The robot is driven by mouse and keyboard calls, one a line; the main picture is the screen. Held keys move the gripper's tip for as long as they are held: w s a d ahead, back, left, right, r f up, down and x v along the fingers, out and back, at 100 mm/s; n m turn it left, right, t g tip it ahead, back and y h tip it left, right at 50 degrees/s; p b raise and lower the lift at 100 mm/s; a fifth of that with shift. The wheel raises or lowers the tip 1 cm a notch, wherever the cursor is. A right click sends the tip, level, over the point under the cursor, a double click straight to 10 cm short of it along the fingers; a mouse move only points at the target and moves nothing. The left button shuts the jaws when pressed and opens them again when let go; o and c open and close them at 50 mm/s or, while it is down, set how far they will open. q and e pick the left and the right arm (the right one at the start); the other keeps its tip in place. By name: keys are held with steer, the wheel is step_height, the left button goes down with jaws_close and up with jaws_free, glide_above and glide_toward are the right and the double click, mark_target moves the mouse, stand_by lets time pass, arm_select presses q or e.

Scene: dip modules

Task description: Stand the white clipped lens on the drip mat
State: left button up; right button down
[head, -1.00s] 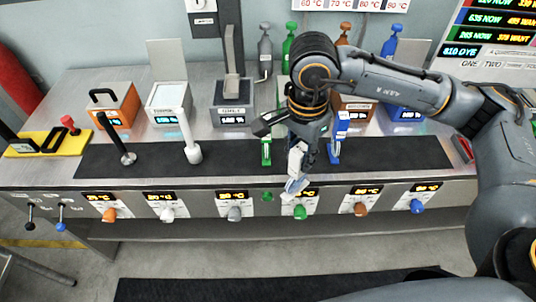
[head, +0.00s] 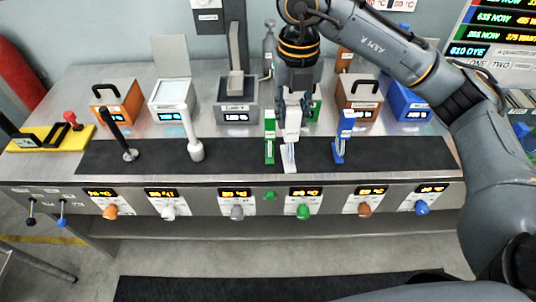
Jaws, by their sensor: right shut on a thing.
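The white clipped lens (head: 291,128) is held upright by my right gripper (head: 292,108), which is shut on its upper part. Its pale lower end (head: 289,160) is over the black drip mat (head: 240,160), near the mat's front edge. I cannot tell whether it touches the mat. A green clipped piece (head: 269,140) stands just left of it and a blue one (head: 342,138) stands to its right, both on the mat. My left gripper is not in view.
A white post (head: 194,138) and a black post (head: 118,138) stand on the mat to the left. Orange (head: 118,108), grey (head: 236,112) and brown (head: 357,106) boxes line the back. The mat's right end is clear.

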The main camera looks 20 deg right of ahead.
steer(key=shift+w+r+m, duration=0.1)
steer(key=shift+m, duration=0.3)
steer(key=shift+w+d, duration=0.15)
steer(key=shift+w, duration=0.05)
steer(key=w+d+f+p, duration=0.5)
steer(key=w+d+f, duration=0.3)
steer(key=f, duration=0.5)
steer(key=shift+w+d, duration=0.4)
steer(key=shift+d, duration=0.7)
steer(key=shift+f, duration=0.2)
steer(key=c, duration=1.1)
jaws_free()
steer(key=shift+o, duration=0.2)
steer(key=shift+r, duration=0.1)
